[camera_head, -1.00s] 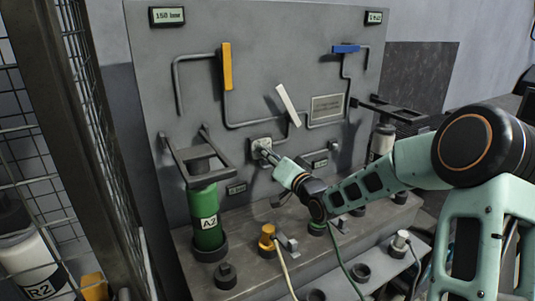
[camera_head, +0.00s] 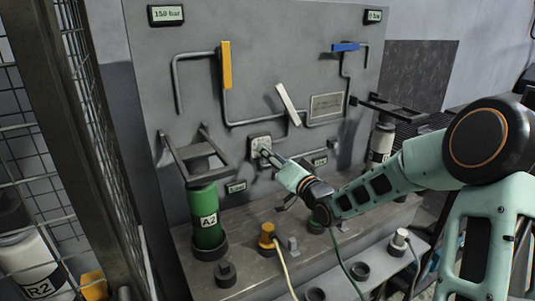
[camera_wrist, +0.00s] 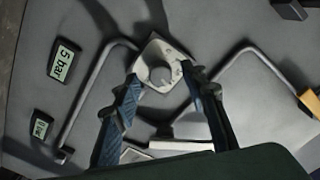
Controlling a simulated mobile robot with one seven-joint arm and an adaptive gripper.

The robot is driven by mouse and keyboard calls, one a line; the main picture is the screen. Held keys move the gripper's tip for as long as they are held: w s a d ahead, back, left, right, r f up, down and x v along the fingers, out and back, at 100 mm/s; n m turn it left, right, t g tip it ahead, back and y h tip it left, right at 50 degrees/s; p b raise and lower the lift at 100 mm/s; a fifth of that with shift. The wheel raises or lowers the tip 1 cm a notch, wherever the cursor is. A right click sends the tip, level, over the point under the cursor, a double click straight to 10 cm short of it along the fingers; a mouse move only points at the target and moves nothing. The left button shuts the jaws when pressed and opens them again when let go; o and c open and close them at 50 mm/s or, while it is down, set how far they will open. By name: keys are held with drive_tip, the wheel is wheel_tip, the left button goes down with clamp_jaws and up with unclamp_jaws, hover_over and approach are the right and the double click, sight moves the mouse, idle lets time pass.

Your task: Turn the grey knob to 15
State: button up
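The grey knob (camera_wrist: 161,76) is a round dial on a light square plate (camera_wrist: 150,52) fixed to the grey panel. In the wrist view it lies between the two fingertips of my gripper (camera_wrist: 162,79), one on either side. The fingers are apart, with a visible gap to the knob; I cannot tell how deep they reach around it. In the head view the plate (camera_head: 260,140) shows at the panel's middle, and my gripper (camera_head: 264,151) points at it and hides the knob. The scale marks around the knob are too small to read.
Pipes, a yellow lever (camera_head: 226,65), a white lever (camera_head: 288,104) and a blue lever (camera_head: 345,48) are on the panel. A green cylinder (camera_head: 206,220) stands at left. Capped fittings and hoses sit on the ledge below.

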drive_tip(key=v, duration=0.9)
drive_tip(key=shift+s+d, duration=0.25)
